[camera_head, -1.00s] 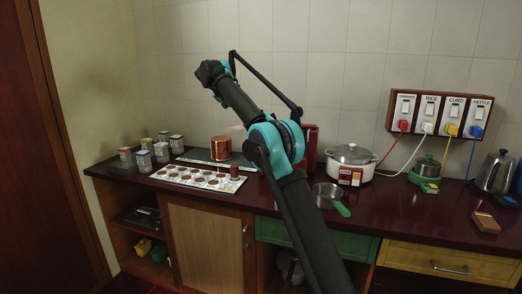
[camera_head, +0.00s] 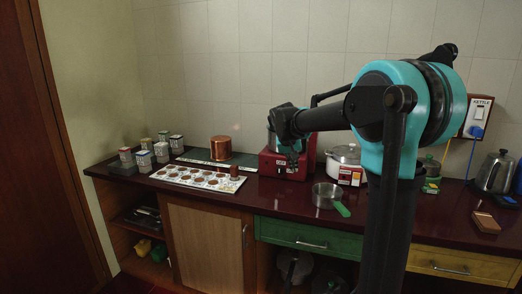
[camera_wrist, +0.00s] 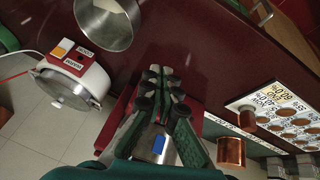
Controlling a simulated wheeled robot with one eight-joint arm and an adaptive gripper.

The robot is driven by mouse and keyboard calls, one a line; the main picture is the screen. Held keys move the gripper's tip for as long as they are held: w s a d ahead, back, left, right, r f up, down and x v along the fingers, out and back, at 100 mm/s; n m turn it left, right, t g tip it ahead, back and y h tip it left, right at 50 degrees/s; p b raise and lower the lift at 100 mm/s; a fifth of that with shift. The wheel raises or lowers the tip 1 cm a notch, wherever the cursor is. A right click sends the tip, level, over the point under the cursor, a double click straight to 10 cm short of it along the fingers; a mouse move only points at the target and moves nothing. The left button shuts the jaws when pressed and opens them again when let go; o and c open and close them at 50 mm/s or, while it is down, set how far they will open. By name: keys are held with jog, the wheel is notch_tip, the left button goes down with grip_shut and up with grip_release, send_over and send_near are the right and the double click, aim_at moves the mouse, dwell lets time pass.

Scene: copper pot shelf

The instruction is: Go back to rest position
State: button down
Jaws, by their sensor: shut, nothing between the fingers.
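My gripper (camera_head: 293,160) hangs in front of the red appliance (camera_head: 275,166) on the dark counter, with its fingers pointing down. In the wrist view the fingers of my gripper (camera_wrist: 165,75) are together, with nothing held between them. Part of the red appliance (camera_wrist: 121,108) shows behind and around the fingers there. My arm stretches across the right of the head view and hides part of the wall and the socket panel.
A white cooker (camera_head: 345,160) and a saucepan with a green handle (camera_head: 341,209) stand right of my gripper. A copper pot (camera_head: 221,148), a white card with round spots (camera_head: 198,178) and several small tins (camera_head: 144,160) stand left. A kettle (camera_head: 495,172) is far right.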

jog(key=s+d+f+y, duration=0.1)
jog(key=s+d+f, duration=0.1)
jog(key=s+f, duration=0.5)
jog(key=s+d+f, duration=0.2)
jog(key=s+f, duration=0.5)
jog(key=s, duration=0.8)
jog(key=s+d+f+y, duration=0.1)
jog(key=s+d+f, duration=0.1)
jog(key=s+f, duration=0.5)
jog(key=s, duration=0.4)
jog(key=shift+s+d+f+n+y, duration=0.15)
jog(key=shift+s+f+n+y, duration=0.15)
jog(key=shift+n, duration=0.1)
